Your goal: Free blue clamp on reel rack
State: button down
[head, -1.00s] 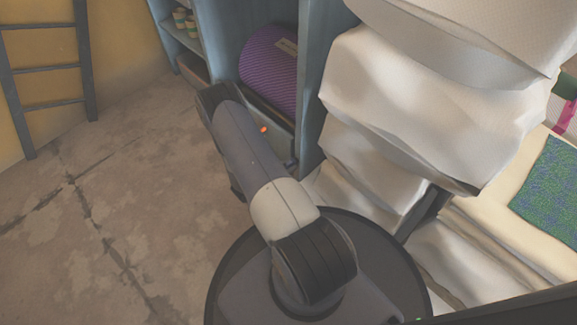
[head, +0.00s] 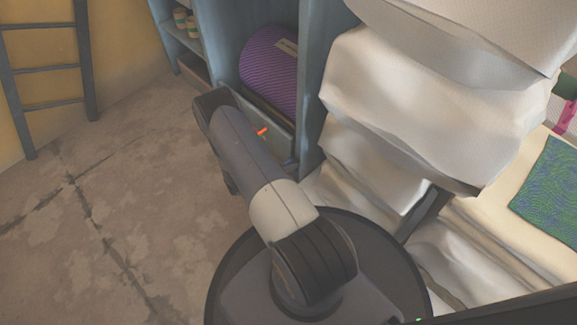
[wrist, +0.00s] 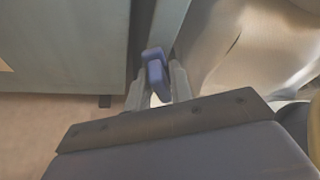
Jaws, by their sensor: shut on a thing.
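The blue clamp (wrist: 155,72) shows in the wrist view between the two pale fingers of my gripper (wrist: 158,88), which is shut on it. The clamp is close to a narrow grey-blue upright of the rack (wrist: 168,18); whether it touches the upright is unclear. In the head view, the grey-blue reel rack (head: 313,80) stands behind my arm and holds a large purple roll (head: 270,70). A small orange piece (head: 262,132) shows beside the arm, in front of the rack.
Stacked, crumpled white bundles (head: 400,110) stand close to the right of the rack. A dark ladder (head: 45,70) leans at the left wall. A green patterned cloth (head: 550,190) lies on a pale surface at far right. The concrete floor (head: 110,210) at left is clear.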

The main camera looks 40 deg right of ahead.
jog(key=n+g+h, duration=0.1)
jog(key=n+g, duration=0.1)
jog(key=n, duration=0.1)
jog(key=shift+f, duration=0.1)
jog(key=shift+w+n+g+h, duration=0.1)
jog(key=shift+n+g+h, duration=0.3)
jog(key=shift+n, duration=1)
jog(key=c, duration=1.4)
grip_release()
jog(key=shift+c, duration=0.2)
jog(key=p+v, duration=0.2)
jog(key=v, duration=0.9)
jog(key=shift+d+f, duration=0.15)
jog(key=shift+f, duration=0.05)
